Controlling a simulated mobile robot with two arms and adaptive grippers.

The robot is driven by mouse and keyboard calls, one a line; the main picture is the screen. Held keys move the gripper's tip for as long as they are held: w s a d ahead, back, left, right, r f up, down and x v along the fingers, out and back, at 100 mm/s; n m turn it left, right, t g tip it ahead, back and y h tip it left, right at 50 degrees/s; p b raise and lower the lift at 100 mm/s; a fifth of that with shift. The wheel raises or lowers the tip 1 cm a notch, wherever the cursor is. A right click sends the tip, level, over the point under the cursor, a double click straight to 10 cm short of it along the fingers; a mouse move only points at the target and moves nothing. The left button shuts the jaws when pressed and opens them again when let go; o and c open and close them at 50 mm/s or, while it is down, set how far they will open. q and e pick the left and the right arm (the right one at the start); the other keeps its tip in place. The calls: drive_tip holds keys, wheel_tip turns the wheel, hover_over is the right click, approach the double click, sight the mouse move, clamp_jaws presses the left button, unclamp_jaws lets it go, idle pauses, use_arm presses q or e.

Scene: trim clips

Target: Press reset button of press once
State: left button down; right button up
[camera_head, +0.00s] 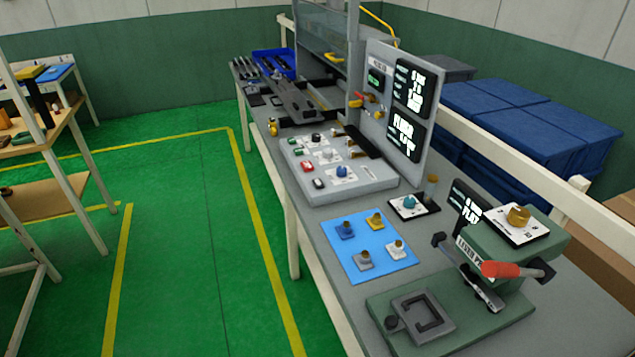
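A green lever press (515,245) stands at the near right of the bench, with a red-handled lever (501,270), a brass knob (518,215) on a white dial plate on top and a dark square fixture (421,312) on its base. A small dark round knob (391,322) sits on the base beside the fixture. A grey control box (345,191) farther along carries several coloured buttons, among them a red one (307,166) and a blue one (342,171). I cannot read which button is the reset. Neither of my grippers is in view.
A blue mat (371,261) with several small knobbed parts lies left of the press. A small plate with a teal knob (410,202) sits behind it. A grey display panel (403,100) stands upright behind the control box. Blue bins (520,120) stand beyond the rail.

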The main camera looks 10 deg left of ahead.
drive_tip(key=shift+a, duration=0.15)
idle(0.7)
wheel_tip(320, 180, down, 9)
drive_tip(key=b, duration=0.8)
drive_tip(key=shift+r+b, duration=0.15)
drive_tip(key=shift+b, duration=0.15)
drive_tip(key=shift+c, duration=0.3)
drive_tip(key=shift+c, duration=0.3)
